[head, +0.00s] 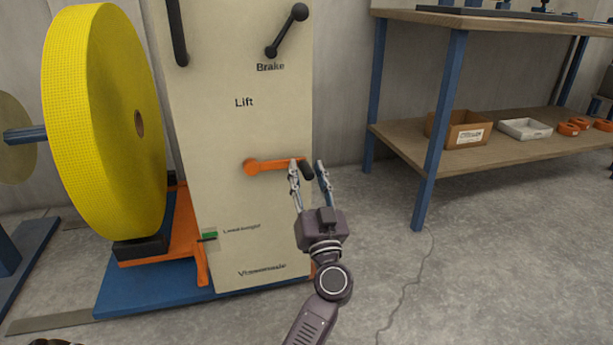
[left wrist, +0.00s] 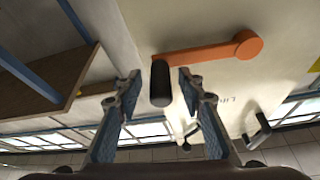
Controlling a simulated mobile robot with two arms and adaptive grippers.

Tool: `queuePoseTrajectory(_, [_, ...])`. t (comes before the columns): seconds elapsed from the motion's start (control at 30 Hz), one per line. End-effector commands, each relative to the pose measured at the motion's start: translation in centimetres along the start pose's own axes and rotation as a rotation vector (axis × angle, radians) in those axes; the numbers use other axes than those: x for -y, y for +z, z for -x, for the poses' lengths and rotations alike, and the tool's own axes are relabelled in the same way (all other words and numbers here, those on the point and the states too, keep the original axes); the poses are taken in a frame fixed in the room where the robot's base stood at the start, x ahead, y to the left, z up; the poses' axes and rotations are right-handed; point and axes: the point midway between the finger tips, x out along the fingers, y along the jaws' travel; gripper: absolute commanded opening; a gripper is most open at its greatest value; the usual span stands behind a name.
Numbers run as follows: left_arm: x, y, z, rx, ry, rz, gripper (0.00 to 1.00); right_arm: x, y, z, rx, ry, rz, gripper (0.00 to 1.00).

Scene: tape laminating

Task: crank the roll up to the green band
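The large yellow roll (head: 105,120) stands upright on a black block over an orange carriage (head: 185,225), left of the beige panel (head: 240,130). The orange crank (head: 272,165) under the word "Lift" points right and ends in a black knob (head: 307,172). A small green band (head: 210,236) is low on the panel's left edge; a dark line lies near its lower edge. My left gripper (head: 307,168) is open with its fingers on either side of the knob. In the left wrist view the knob (left wrist: 160,83) is between the fingertips, with gaps visible.
A black brake lever (head: 287,30) is above the crank. A blue base (head: 150,290) spreads under the machine. A workbench (head: 480,150) with a cardboard box, white tray and orange rings stands at the right.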

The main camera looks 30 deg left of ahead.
Motion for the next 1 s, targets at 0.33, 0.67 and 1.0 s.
queuePoseTrajectory(0.33, [0.04,-0.04,-0.91,0.0,0.0,0.0,0.36,0.11,-0.31,-0.24,-0.011,-0.004,0.001,0.36])
queuePoseTrajectory(0.67, [0.03,-0.03,-0.87,0.0,0.0,0.0,0.04,0.12,-0.32,-0.25,-0.011,-0.005,0.001,0.36])
queuePoseTrajectory(1.0, [0.02,-0.02,-0.84,0.0,0.0,0.0,0.0,0.13,-0.33,-0.24,-0.011,-0.004,0.001,0.36])
